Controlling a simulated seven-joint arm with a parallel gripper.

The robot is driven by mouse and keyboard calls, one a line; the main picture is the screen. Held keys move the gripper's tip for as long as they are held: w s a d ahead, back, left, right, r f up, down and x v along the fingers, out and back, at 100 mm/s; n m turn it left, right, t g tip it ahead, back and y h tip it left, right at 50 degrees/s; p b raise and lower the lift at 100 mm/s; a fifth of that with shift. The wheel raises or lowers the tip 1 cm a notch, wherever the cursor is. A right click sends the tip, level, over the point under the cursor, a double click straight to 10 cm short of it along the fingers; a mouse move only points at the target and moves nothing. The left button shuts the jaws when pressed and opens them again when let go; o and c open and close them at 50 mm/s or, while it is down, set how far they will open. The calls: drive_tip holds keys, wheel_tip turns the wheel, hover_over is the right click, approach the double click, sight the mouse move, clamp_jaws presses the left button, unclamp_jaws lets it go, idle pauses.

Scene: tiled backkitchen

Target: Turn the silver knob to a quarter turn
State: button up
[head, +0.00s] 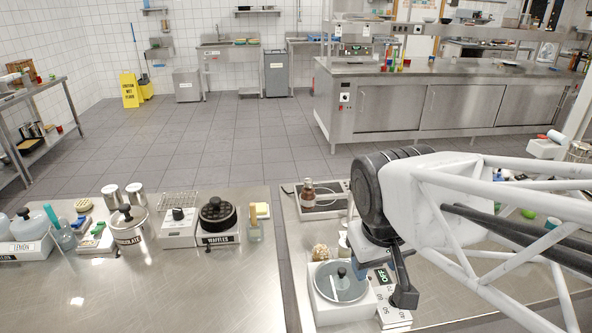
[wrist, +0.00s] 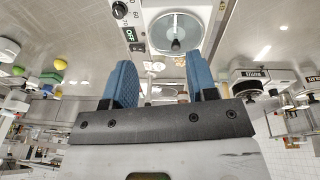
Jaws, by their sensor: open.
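A round knob (wrist: 119,10) with a dark face and a pale rim shows at the top of the wrist view. It sits on a light panel beside a green OFF label (wrist: 130,35). The same label shows in the head view (head: 381,277), but I cannot make out the knob there; my gripper seems to cover it. My gripper (wrist: 162,72) is open with two blue finger pads well apart and nothing between them. The knob lies beyond the left fingertip, apart from it. In the head view my gripper (head: 388,283) hangs over the panel's right side.
A waffle maker (head: 217,214) and canisters stand on the left counter (head: 215,290). The counter's front is fairly clear.

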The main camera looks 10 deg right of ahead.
drive_tip(key=w+n+g+h, duration=0.25)
drive_tip(key=w+n, duration=0.25)
drive_tip(key=w, duration=0.3)
drive_tip(key=n+t+h, duration=0.3)
drive_tip(key=n+h, duration=0.7)
drive_tip(key=n, duration=0.4)
approach(307, 180)
drive_tip(key=x, duration=0.2)
drive_tip(key=shift+d+f, duration=0.1)
drive_tip(key=shift+d, duration=0.25)
drive_tip(key=shift+d, duration=0.1)
drive_tip(key=shift+x, duration=3.85)
drive_tip(key=c, duration=0.9)
